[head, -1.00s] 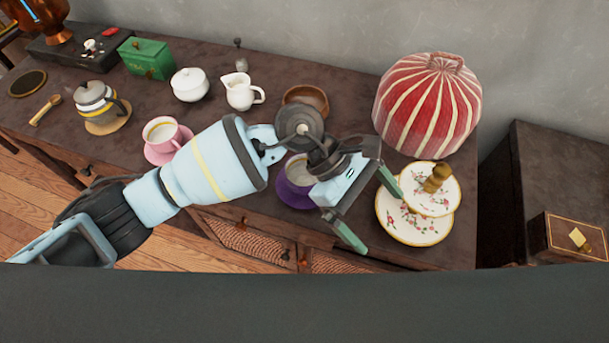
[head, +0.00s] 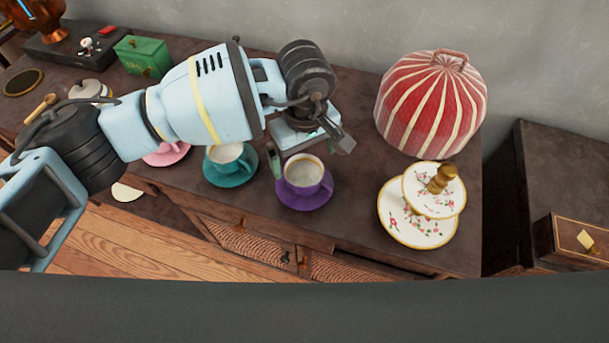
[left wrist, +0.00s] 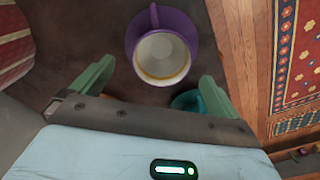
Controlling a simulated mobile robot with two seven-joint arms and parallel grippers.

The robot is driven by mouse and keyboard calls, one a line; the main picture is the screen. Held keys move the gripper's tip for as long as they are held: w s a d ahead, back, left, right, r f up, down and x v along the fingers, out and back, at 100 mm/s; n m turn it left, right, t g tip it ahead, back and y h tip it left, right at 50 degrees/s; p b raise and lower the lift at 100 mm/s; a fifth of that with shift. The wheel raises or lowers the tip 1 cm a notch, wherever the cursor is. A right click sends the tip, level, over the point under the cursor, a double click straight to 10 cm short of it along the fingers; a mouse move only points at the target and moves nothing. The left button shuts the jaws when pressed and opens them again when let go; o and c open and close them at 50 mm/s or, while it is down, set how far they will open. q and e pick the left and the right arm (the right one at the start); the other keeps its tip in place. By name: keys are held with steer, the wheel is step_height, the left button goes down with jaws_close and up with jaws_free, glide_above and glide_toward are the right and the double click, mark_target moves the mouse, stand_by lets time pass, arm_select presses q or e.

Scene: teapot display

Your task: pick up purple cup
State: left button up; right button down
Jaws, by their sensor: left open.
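The purple cup (head: 303,182) stands upright on a purple saucer (head: 309,203) near the table's front edge, its pale inside showing and its handle toward the lower right. My left gripper (head: 308,150) is open and empty, just behind and above the cup in the head view. In the left wrist view the cup (left wrist: 163,58) lies ahead between the two green fingertips of my left gripper (left wrist: 158,75), with its handle pointing up in the picture. I see no finger clearly touching it. My right gripper is not in view.
A teal cup (head: 226,156) on a teal saucer stands close left of the purple cup. A flowered tiered plate stand (head: 405,231) is to the right, with a striped red cosy (head: 432,105) behind it. My left arm hides items on the left. Bare table lies right of the purple saucer.

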arm_select(q)
glide_above(304, 182)
steer(key=shift+f+p, duration=0.3)
steer(key=shift+f, duration=2.5)
steer(key=c, duration=1.1)
steer(key=shift+o, duration=0.2)
steer(key=shift+r, duration=0.1)
steer(key=shift+r, duration=0.35)
steer(key=r, duration=0.1)
steer(key=a+r, duration=0.1)
steer(key=shift+s+r, duration=0.2)
steer(key=shift+r, duration=0.15)
steer(key=s+a, duration=0.3)
steer(key=a, duration=0.3)
steer(key=s+a+r+b, duration=0.1)
steer(key=s+a, duration=0.3)
steer(key=a, duration=0.3)
steer(key=shift+r, duration=0.25)
